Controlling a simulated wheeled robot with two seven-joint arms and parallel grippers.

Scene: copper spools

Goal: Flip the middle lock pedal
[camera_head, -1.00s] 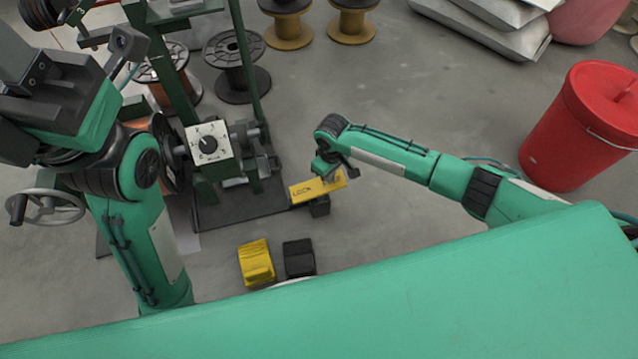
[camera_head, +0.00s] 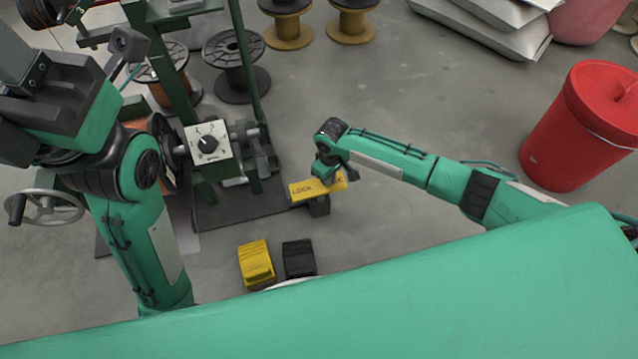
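A yellow pedal marked "LOCK" (camera_head: 312,190) sits at the right end of the dark base plate of the green machine, over a small black block. My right gripper (camera_head: 335,180) is at the pedal's right end, seen from above, and looks to be touching or just over it. Its fingers are mostly hidden under the wrist, so I cannot tell their opening. My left arm (camera_head: 130,170) stands at the left beside the machine. Its dark end part (camera_head: 50,100) is at the upper left, and its fingertips are not clearly seen.
A yellow block (camera_head: 256,263) and a black block (camera_head: 298,258) lie on the floor in front. The machine has a white dial box (camera_head: 208,143) and a handwheel (camera_head: 45,207). Spools stand behind. A red bin (camera_head: 575,130) is at the right. The middle floor is clear.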

